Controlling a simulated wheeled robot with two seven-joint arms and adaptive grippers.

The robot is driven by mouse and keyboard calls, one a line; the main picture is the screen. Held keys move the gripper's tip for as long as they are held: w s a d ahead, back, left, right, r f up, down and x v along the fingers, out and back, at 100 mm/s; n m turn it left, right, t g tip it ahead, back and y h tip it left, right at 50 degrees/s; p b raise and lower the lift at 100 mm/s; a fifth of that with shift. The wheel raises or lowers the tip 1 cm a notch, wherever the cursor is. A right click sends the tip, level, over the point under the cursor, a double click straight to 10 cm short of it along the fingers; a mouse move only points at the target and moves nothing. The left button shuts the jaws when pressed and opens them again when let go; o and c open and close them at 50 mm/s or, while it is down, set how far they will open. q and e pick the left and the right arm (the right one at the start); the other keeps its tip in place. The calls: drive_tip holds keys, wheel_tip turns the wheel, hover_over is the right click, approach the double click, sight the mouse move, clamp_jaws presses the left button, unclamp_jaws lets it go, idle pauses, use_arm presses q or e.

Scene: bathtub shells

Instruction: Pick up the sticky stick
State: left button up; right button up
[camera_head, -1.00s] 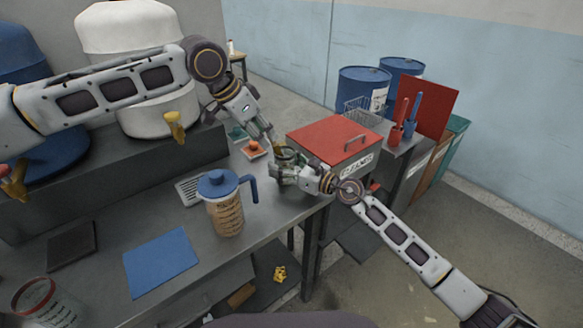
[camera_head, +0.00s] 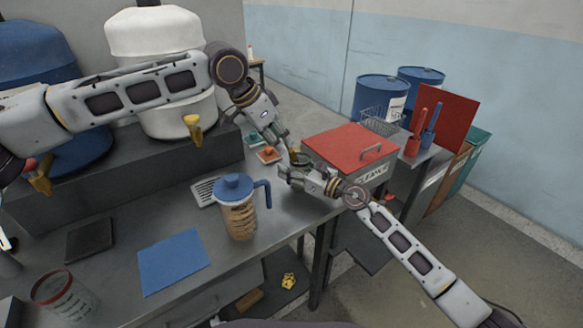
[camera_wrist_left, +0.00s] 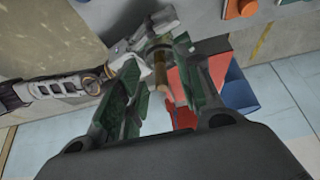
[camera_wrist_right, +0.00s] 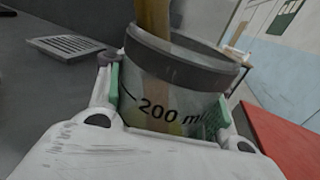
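The stick (camera_wrist_right: 155,18) is a tan wooden rod standing in a clear beaker (camera_wrist_right: 165,80) with a dark rim and a "200 ml" mark. My right gripper (camera_wrist_right: 167,100) is shut on the beaker, with a green pad on each side of it. In the head view, my right gripper (camera_head: 290,172) holds it by the bench edge. My left gripper (camera_head: 286,145) is just above it. In the left wrist view, the stick (camera_wrist_left: 187,78) lies between the spread fingers of my left gripper (camera_wrist_left: 157,60), nearer the right finger. The stick's lower end is hidden.
A red-lidded cleaner box (camera_head: 345,143) stands just right of the grippers. A blue-lidded jug (camera_head: 238,215) stands left of them on the bench. A grey grate (camera_head: 205,190) and an orange button (camera_head: 269,154) are nearby. A blue mat (camera_head: 172,262) lies at the front.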

use_arm(q)
drive_tip(key=shift+o, duration=0.4)
drive_tip(key=shift+d+h, duration=0.2)
drive_tip(key=shift+h, duration=0.2)
drive_tip(key=s+a+m+t+h, duration=0.2)
drive_tip(key=s+a+t+h, duration=0.1)
drive_tip(key=a+h, duration=0.3)
drive_tip(key=shift+s+a, duration=0.35)
drive_tip(key=shift+a, duration=0.4)
idle(0.9)
drive_tip(key=shift+f, duration=0.1)
idle(0.4)
drive_tip(key=x, duration=0.6)
drive_tip(key=shift+w+d, duration=0.15)
drive_tip(key=shift+d, duration=0.2)
drive_tip(key=shift+d+f, duration=0.1)
drive_tip(key=shift+f, duration=0.05)
